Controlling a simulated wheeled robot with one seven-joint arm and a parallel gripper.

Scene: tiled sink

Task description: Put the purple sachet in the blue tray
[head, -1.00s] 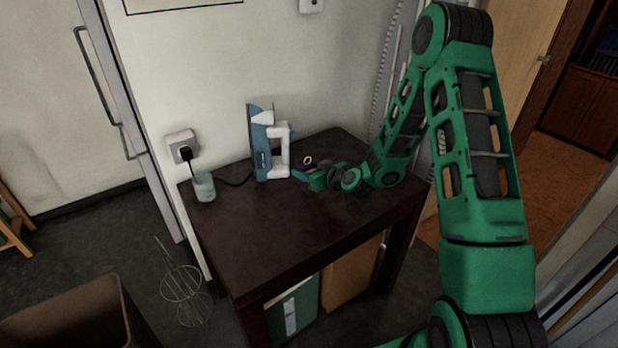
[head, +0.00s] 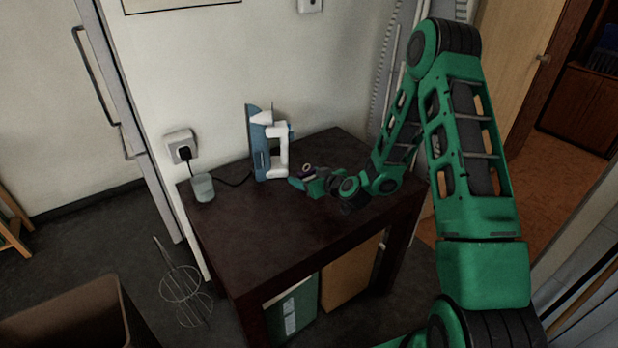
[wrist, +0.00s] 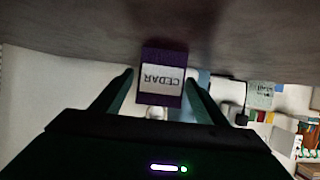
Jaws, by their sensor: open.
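The purple sachet (wrist: 176,99), with a white label reading CEDAR upside down, shows in the wrist view between the two fingers of my gripper (wrist: 159,77). The fingers are apart; the right finger is close to the sachet's edge, and I cannot tell whether it touches. In the head view my gripper (head: 299,183) is low over the dark table, right beside the blue and white iron. I cannot make out the sachet clearly there. I see no blue tray in either view.
The dark wooden table (head: 265,235) has free room at its front and left. The upright iron (head: 261,150) stands at its back. A wire whisk-like object (head: 184,285) is on the left.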

